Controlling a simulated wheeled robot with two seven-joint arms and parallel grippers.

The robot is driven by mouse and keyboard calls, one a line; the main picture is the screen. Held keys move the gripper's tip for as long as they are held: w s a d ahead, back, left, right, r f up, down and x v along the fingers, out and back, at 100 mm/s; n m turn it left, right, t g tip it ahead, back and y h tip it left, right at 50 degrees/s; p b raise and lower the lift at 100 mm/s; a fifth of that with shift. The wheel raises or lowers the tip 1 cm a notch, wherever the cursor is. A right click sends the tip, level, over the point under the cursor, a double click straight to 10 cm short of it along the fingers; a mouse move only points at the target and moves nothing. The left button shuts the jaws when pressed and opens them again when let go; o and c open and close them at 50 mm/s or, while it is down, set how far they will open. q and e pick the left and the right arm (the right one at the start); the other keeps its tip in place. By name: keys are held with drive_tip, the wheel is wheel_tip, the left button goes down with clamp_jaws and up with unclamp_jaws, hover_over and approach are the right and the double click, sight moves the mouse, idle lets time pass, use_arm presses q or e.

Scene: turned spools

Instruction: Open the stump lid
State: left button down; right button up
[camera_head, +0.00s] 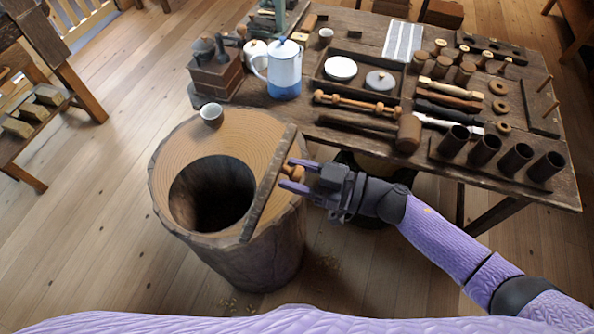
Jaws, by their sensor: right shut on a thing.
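The wooden stump (170,160) stands on the floor in front of the table, with a dark round hole open in its ringed top. Its lid (268,185) shows almost edge-on as a long dark strip along the right side of the hole, and seems to stand raised. My right gripper (291,176) reaches in from the right and is shut on a small turned wooden knob (297,172) on the lid's right side. The purple fingers hide part of the knob. My left gripper is not in view.
The table (440,60) behind carries a white and blue pot (283,70), a mallet (408,133), a tray (318,82) and several dark cups.

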clamp_jaws()
